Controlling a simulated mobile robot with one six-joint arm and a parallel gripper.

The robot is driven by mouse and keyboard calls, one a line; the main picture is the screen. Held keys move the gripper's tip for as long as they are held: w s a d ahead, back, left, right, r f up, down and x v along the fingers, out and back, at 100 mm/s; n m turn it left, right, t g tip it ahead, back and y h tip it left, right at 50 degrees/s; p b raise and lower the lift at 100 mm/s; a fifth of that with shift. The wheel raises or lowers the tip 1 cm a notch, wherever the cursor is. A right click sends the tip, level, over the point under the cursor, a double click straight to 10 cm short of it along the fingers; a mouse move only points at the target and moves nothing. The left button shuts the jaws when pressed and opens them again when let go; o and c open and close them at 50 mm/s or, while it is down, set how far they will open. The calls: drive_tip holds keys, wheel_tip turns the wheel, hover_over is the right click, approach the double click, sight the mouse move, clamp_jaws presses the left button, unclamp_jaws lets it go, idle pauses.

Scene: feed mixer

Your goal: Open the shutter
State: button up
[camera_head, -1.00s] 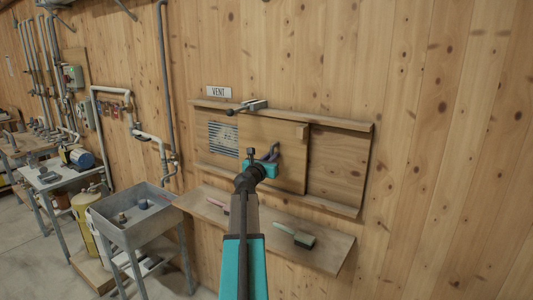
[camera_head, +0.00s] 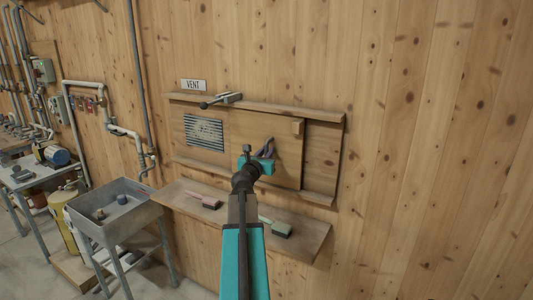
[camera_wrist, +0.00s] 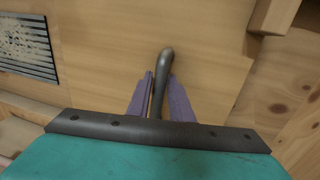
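The shutter (camera_head: 250,133) is a plain wooden panel standing between an upper and a lower rail on the wall. To its left, the slatted vent opening (camera_head: 204,132) lies uncovered. The shutter's dark handle (camera_wrist: 163,75) stands up between the two purple fingers of my gripper (camera_wrist: 160,92) in the wrist view. The fingers sit close on both sides of it and look shut on it. In the head view my gripper (camera_head: 264,158) is at the lower middle of the panel, and my arm hides part of its lower edge. A small wood block (camera_head: 298,127) is at the panel's upper right.
A metal latch with a dark knob (camera_head: 222,100) sits on the upper rail (camera_head: 290,113), below the VENT sign (camera_head: 194,85). A shelf (camera_head: 305,236) below carries a pink-handled brush (camera_head: 204,201) and a green one (camera_head: 280,229). A grey sink (camera_head: 100,222) stands left.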

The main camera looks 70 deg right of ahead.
drive_tip(key=shift+o, duration=1)
drive_tip(key=shift+a+f, duration=0.1)
drive_tip(key=shift+a, duration=0.05)
drive_tip(key=a+b, duration=0.5)
drive_tip(key=a, duration=0.6)
drive_tip(key=shift+s, duration=0.45)
drive_tip(key=shift+f, duration=0.1)
drive_tip(key=a+b, duration=0.1)
drive_tip(key=b, duration=0.4)
drive_tip(key=shift+s, duration=0.15)
drive_tip(key=a+b, duration=0.1)
drive_tip(key=b, duration=0.2)
drive_tip(key=shift+a+b, duration=0.25)
drive_tip(key=shift+b, duration=0.4)
